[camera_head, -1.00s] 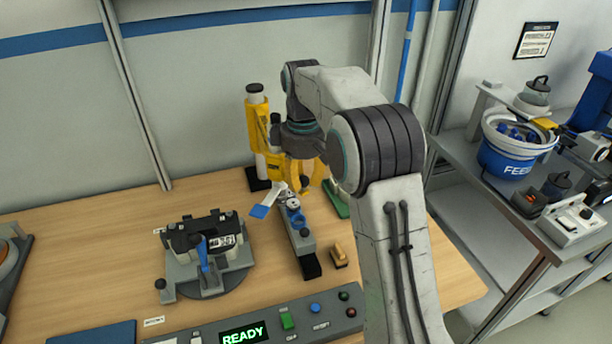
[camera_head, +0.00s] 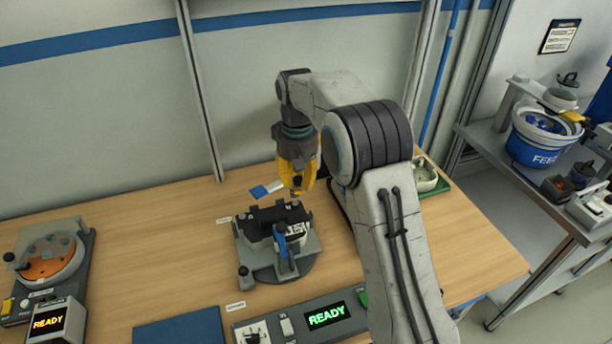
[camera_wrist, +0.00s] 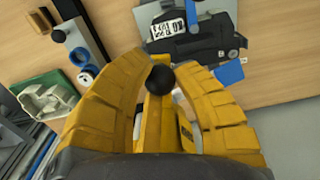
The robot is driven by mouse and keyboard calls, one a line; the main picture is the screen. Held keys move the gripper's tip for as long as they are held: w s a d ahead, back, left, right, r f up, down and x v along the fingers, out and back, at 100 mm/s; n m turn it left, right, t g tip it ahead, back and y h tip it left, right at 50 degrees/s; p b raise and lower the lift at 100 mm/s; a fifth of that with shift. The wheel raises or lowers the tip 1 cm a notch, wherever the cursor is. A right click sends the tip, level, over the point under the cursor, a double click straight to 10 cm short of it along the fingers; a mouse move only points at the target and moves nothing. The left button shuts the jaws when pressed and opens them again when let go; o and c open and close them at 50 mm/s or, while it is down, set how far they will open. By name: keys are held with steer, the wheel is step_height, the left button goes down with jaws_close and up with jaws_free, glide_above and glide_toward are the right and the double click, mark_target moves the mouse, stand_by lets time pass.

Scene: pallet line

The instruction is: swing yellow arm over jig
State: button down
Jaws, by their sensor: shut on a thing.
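The jig (camera_head: 310,262) is a grey round-based fixture with a black part (camera_head: 268,215) and a blue lever (camera_head: 281,240) on it, on the wooden bench. In the wrist view the black part (camera_wrist: 208,42) and its label lie just ahead of my fingers. My gripper (camera_head: 297,190), with yellow fingers, is beside the jig's back right edge and above the bench. In the wrist view my gripper (camera_wrist: 162,68) is closed around a black ball knob (camera_wrist: 160,80) on the yellow arm (camera_wrist: 155,122). The arm's post is hidden behind my arm in the head view.
A green tray with a pale part (camera_head: 428,178) stands at the right. A control panel (camera_head: 290,325) and blue mat (camera_head: 178,331) are in front. An orange-disc station (camera_head: 50,262) is at the left.

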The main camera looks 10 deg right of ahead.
steer(key=shift+a, duration=0.15)
steer(key=c, duration=1.4)
jaws_free()
steer(key=shift+o, duration=1.3)
steer(key=shift+w+a, duration=0.1)
steer(key=shift+a, duration=0.2)
steer(key=shift+o, duration=0.9)
steer(key=shift+d, duration=0.2)
steer(key=shift+r, duration=0.15)
step_height(320, 180, up, 12)
steer(key=shift+f, duration=0.2)
